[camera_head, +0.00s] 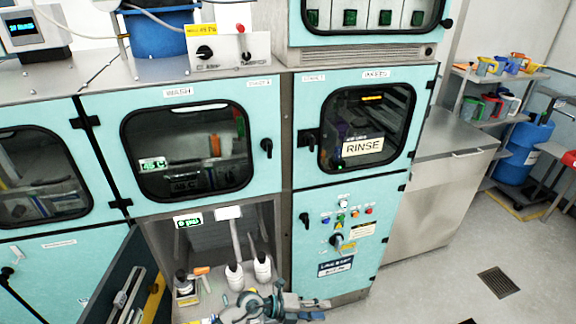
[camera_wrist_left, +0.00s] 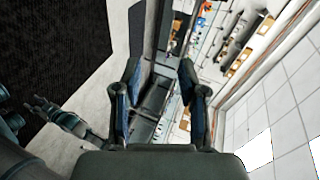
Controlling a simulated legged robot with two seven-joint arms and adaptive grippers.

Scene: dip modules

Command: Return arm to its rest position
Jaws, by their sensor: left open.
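My left gripper (camera_head: 318,309) shows at the bottom middle of the head view, in front of the teal cabinets and low by the open bay (camera_head: 205,237). In the left wrist view my left gripper (camera_wrist_left: 159,75) has its two dark fingers well apart, with nothing between them. The gripper is open and empty. Most of the arm behind it is cut off by the lower edge of the head view. Grey jointed parts of my own body show at the left of the wrist view; which part they are is unclear.
Teal WASH (camera_head: 95,170) and RINSE (camera_head: 305,90) cabinets stand shut behind. White upright pieces (camera_head: 262,268) and an orange-handled item (camera_head: 201,271) sit in the bay. A dark panel (camera_head: 125,285) stands at lower left. A steel bench (camera_head: 435,195) and clear floor (camera_head: 450,270) lie right.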

